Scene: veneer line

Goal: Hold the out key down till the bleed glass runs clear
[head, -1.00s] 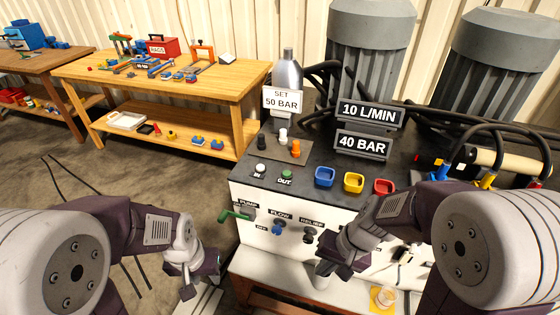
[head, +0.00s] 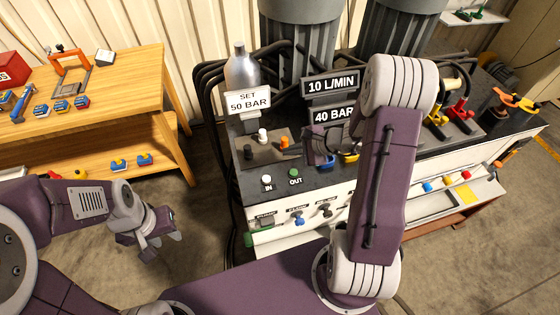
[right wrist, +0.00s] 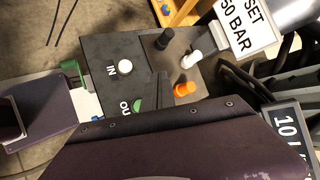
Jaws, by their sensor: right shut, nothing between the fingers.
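The green OUT key (head: 294,173) stands on the dark console top (head: 322,180), beside the white IN key (head: 266,180). In the right wrist view the OUT key (right wrist: 137,106) is partly hidden behind my right gripper (right wrist: 160,82). My right gripper (head: 306,148) is shut and empty, over the console near the orange-capped lever (head: 284,143). I cannot tell its height above the top; no contact with the OUT key shows. My left gripper (head: 162,240) is open and empty, left of the console. I cannot make out the bleed glass; my right arm covers part of the console front.
A grey bottle (head: 241,70) and black hoses stand behind the levers. A wooden bench (head: 130,98) is at left. Floor between bench and console is clear.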

